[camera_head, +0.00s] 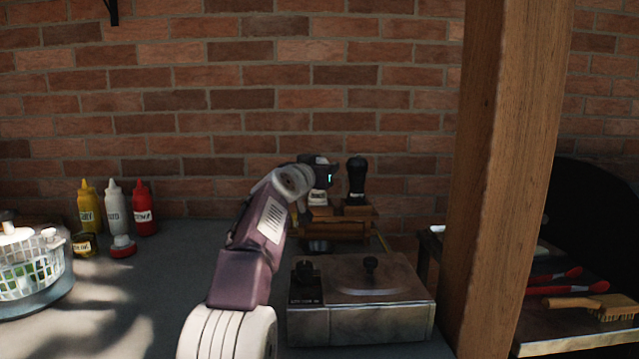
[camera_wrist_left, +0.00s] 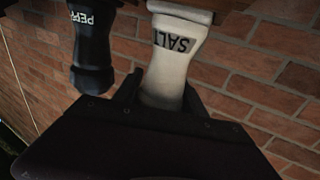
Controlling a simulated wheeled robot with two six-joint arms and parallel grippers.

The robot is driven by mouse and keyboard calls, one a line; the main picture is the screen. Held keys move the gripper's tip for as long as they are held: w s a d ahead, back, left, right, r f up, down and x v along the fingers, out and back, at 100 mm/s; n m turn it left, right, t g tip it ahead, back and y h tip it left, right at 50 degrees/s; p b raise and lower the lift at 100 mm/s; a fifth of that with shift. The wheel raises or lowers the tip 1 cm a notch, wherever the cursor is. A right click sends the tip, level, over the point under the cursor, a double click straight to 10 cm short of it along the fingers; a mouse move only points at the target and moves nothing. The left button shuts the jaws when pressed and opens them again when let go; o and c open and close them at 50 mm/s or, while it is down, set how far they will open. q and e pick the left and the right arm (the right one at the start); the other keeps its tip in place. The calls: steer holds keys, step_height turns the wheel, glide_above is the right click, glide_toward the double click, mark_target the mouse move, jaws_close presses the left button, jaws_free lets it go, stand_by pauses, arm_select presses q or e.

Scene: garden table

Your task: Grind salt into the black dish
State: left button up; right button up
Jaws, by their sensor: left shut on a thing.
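My left gripper (camera_head: 318,176) is at the wooden rack near the brick wall. In the left wrist view its fingers (camera_wrist_left: 162,92) are shut on the white salt grinder (camera_wrist_left: 175,58), one on each side. The grinder's lower body also shows in the head view (camera_head: 317,199), upright at the rack's left side, with its top hidden by the gripper. The black pepper grinder (camera_head: 357,183) stands to its right; it also shows in the left wrist view (camera_wrist_left: 92,45). A small dark dish (camera_head: 318,246), seemingly the black dish, sits in front of the rack, partly hidden. My right gripper is out of view.
The wooden rack (camera_head: 352,229) stands behind a metal burner box (camera_head: 370,322). Yellow, white and red bottles (camera_head: 114,208) and a white basket (camera_head: 38,262) are at the left. A wooden post (camera_head: 510,160) rises at the right. The counter's left middle is clear.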

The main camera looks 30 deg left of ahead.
arm_select(q)
steer(key=shift+d+m+h, duration=0.2)
steer(key=shift+m+h, duration=0.1)
steer(key=shift+h, duration=0.2)
steer(key=o, duration=1.4)
steer(key=s+b, duration=0.1)
steer(key=s, duration=0.2)
steer(key=s+b, duration=0.2)
steer(key=s, duration=0.1)
steer(key=s+d+b, duration=0.1)
steer(key=s, duration=0.2)
steer(key=shift+b, duration=0.3)
steer(key=shift+c, duration=0.2)
